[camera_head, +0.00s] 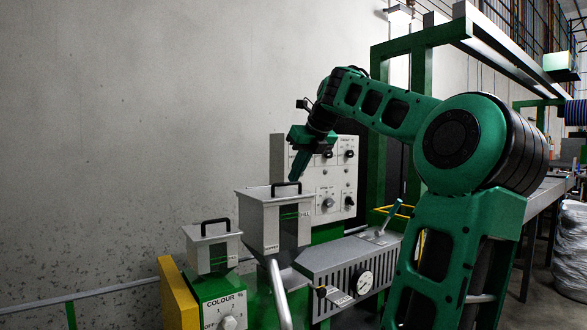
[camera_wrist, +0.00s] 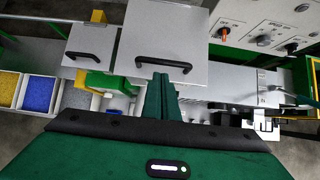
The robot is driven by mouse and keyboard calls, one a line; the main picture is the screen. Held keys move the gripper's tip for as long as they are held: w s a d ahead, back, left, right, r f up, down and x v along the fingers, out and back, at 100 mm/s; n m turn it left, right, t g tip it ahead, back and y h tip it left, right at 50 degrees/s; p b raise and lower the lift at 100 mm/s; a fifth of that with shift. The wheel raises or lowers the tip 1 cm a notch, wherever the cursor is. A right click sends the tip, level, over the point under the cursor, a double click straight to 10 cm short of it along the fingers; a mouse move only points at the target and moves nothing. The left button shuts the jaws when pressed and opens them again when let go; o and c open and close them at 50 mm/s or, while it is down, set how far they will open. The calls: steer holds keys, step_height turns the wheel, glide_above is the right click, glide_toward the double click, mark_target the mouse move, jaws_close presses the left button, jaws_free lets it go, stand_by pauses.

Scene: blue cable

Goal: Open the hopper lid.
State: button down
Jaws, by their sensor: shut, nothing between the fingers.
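The larger grey hopper (camera_head: 272,228) stands on the machine, with its lid (camera_head: 258,193) lying flat and closed. A black bar handle (camera_head: 286,187) stands on the lid. In the wrist view, the lid (camera_wrist: 160,25) fills the upper middle and its handle (camera_wrist: 164,63) lies just beyond my fingertips. My gripper (camera_head: 293,179) points down above the handle in the head view. In the wrist view, my gripper (camera_wrist: 160,77) has its two green fingers together and nothing between them. I cannot tell whether the fingertips touch the handle.
A smaller hopper (camera_head: 212,249) with its own handled lid stands to the left, above a colour dial box (camera_head: 223,312). A control panel (camera_head: 336,175) with knobs rises behind the larger hopper. A vented grey housing (camera_head: 345,262) lies to the right. Open bins (camera_wrist: 38,92) show at left in the wrist view.

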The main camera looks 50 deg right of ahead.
mark_target(285, 196)
steer(key=shift+x, duration=2.4)
steer(key=shift+d+r, duration=0.15)
steer(key=shift+r, duration=0.05)
